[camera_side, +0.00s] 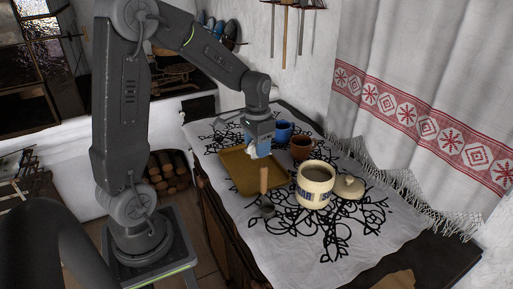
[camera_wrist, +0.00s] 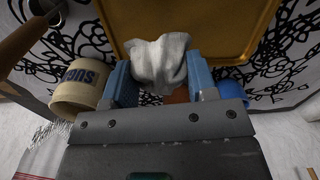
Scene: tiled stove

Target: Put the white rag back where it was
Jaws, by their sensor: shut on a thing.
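My gripper (camera_side: 259,146) is above the cloth-covered top, near the right edge of the yellow tray (camera_side: 236,166). In the wrist view its two blue fingers (camera_wrist: 158,72) are shut on the white rag (camera_wrist: 160,55), which bunches up between them and sticks out past the tips. The rag is mostly hidden by the gripper in the side view. The tray also shows in the wrist view (camera_wrist: 225,22), beyond the rag. I cannot tell whether the rag touches anything below.
A cream pot (camera_side: 315,184) stands right of my gripper, with its lid (camera_side: 348,187) beside it. A blue mug (camera_side: 283,131) and a brown mug (camera_side: 302,147) stand behind. A wooden-handled ladle (camera_side: 264,182) is in front. The patterned cloth (camera_side: 345,255) is clear at the front.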

